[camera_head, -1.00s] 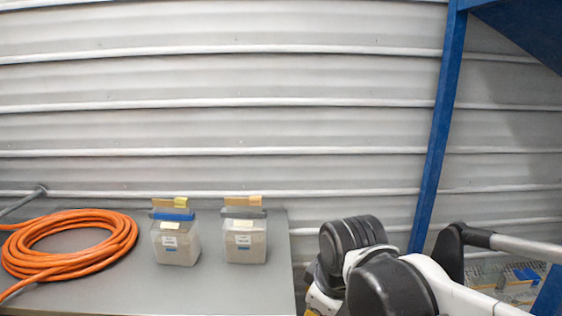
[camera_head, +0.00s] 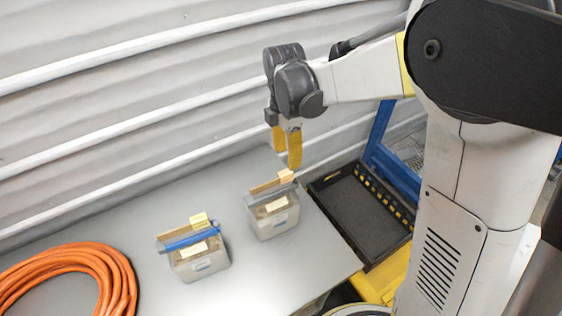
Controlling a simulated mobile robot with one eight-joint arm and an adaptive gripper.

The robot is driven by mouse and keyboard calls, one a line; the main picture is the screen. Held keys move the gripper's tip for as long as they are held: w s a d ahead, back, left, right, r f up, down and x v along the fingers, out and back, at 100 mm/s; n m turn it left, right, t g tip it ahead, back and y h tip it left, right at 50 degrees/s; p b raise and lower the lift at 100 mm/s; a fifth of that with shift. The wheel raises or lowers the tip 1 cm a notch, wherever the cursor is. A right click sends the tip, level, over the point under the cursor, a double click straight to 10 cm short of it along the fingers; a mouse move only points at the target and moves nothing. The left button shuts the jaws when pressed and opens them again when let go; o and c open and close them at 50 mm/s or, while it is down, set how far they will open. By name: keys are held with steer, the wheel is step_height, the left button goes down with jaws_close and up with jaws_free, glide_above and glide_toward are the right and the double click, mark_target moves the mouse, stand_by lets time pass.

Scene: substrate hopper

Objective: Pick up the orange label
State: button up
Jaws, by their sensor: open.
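A small light-orange label (camera_head: 286,177) stands at the right end of a tan strip on top of the right clear container (camera_head: 273,212). A yellow label (camera_head: 199,219) sits on top of the left clear container (camera_head: 199,259), which has a blue clip bar (camera_head: 190,240). My gripper (camera_head: 286,159) is open and empty, with its yellow fingers pointing down. In the picture its fingertips are just above the light-orange label; I cannot tell the exact gap in depth. The label is not hidden.
Both containers stand on a grey table (camera_head: 130,220). A coiled orange hose (camera_head: 115,275) lies at the left. A black tray (camera_head: 350,215) is beyond the table's right edge. A corrugated wall (camera_head: 120,95) stands close behind the gripper.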

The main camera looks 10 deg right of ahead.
mark_target(286, 172)
steer(key=shift+s+d+f, duration=0.1)
steer(key=shift+d+f, duration=0.05)
steer(key=shift+f, duration=0.65)
steer(key=f, duration=0.6)
steer(key=shift+a+f, duration=0.15)
steer(key=shift+a, duration=0.05)
steer(key=c, duration=0.8)
